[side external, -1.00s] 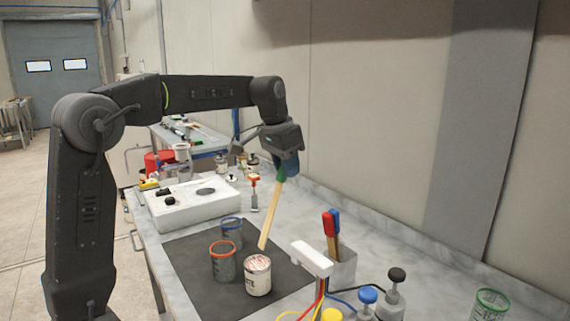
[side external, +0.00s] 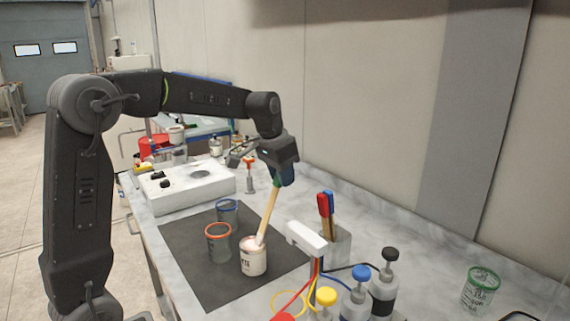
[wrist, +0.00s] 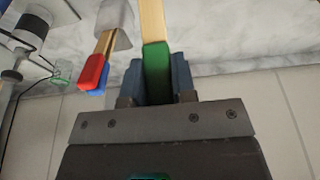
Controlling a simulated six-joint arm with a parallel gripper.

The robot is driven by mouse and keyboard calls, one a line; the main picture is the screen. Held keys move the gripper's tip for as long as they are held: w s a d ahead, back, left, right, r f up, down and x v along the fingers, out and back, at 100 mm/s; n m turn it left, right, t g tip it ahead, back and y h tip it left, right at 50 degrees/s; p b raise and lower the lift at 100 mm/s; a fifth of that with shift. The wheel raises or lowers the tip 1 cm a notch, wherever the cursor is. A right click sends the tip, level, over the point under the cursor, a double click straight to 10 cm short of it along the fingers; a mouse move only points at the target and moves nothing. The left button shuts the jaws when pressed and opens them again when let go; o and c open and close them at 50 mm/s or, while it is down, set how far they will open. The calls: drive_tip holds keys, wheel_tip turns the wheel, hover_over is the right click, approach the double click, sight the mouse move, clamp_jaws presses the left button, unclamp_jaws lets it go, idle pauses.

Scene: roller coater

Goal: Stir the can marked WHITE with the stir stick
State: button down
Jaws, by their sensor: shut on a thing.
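My gripper (side external: 284,174) is shut on the green handle of the stir stick (side external: 268,214), which is pale wood and tilted. In the wrist view my gripper (wrist: 158,80) has the green handle (wrist: 157,68) between its jaws. The stick's lower end is at the mouth of the white can (side external: 253,262) and seems to reach inside; its tip is hidden. The can stands upright on the dark mat (side external: 200,280). Its label is only partly readable, ending in "TE".
An orange-rimmed cup (side external: 218,244) and a blue-rimmed cup (side external: 228,212) stand close beside the can. A holder (side external: 338,246) with red and blue handled sticks (side external: 326,206) stands to the right. Several pump bottles (side external: 384,285) and hoses are in front. A green-rimmed cup (side external: 480,292) stands far right.

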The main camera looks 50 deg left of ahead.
sight(275, 182)
drive_tip(key=shift+s+f, duration=0.3)
drive_tip(key=shift+f, duration=0.6)
drive_tip(key=shift+s+f, duration=0.3)
drive_tip(key=shift+f, duration=0.55)
